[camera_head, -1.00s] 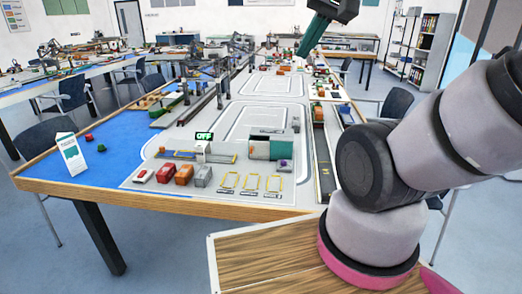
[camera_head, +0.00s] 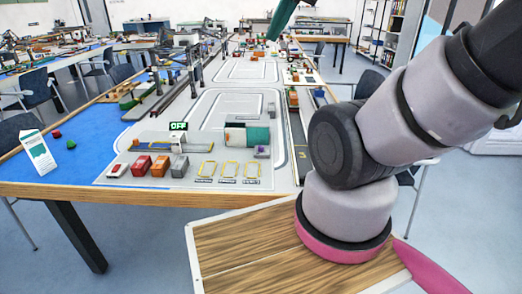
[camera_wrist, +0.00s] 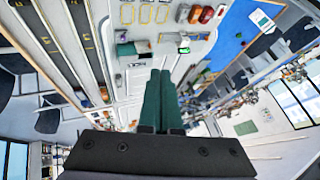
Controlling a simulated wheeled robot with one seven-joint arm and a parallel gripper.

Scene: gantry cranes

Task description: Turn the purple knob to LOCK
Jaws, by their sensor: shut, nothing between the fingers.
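A small purple-grey part (camera_head: 262,151) stands at the right end of the table model, beside a green and white block (camera_head: 247,136). It seems to be the purple knob; its pointer and any LOCK mark are too small to read. My gripper (camera_head: 272,38) shows at the top of the head view, high above the table's far part and well apart from the knob. In the wrist view its two green fingers (camera_wrist: 160,72) lie together, shut and empty. The green block (camera_wrist: 126,49) shows beyond them, with a small purple patch (camera_wrist: 121,36) next to it.
A sign reading OFF (camera_head: 178,126) stands left of the green block. Several small wagons (camera_head: 151,166) and yellow outlined slots (camera_head: 229,170) line the table's near edge. Model cranes (camera_head: 190,72) stand further back. A white card (camera_head: 38,152) stands at the left.

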